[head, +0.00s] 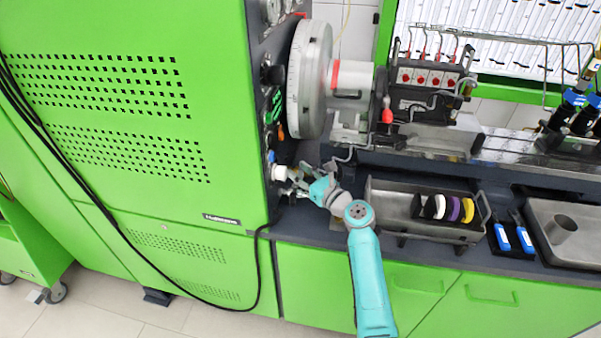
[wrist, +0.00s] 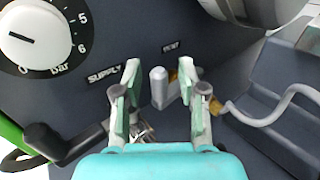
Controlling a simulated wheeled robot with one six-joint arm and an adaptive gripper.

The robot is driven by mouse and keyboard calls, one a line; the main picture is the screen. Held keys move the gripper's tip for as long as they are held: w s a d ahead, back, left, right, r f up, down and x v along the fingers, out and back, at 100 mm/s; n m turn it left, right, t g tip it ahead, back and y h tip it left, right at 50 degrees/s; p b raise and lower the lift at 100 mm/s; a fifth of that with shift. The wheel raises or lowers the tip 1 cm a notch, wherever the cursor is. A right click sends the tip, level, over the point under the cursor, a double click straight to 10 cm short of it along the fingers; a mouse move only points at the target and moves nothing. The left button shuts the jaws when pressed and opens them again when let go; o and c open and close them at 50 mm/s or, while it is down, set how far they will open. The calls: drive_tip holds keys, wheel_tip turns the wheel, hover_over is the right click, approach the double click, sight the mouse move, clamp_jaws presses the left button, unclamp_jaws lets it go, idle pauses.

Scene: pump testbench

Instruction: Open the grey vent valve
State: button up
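The grey vent valve (wrist: 159,90) shows in the wrist view as a rounded grey lever by a brass fitting, below a small label that is hard to read. It appears between the two fingertips of my gripper (wrist: 160,76), with gaps visible on both sides. My gripper is open and faces the dark panel; I cannot tell how far the lever reaches between the fingers. In the head view my gripper (head: 297,178) is at the lower panel of the green cabinet, and the valve cannot be made out there.
A black-handled valve (wrist: 52,146) sits left of my gripper, below the SUPPLY label (wrist: 104,75). A white dial (wrist: 32,38) is at upper left. A grey hose (wrist: 270,113) curves on the right. A metal tray (head: 390,205) with coloured discs stands right of my arm.

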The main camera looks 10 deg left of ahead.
drive_tip(key=v, duration=1.2)
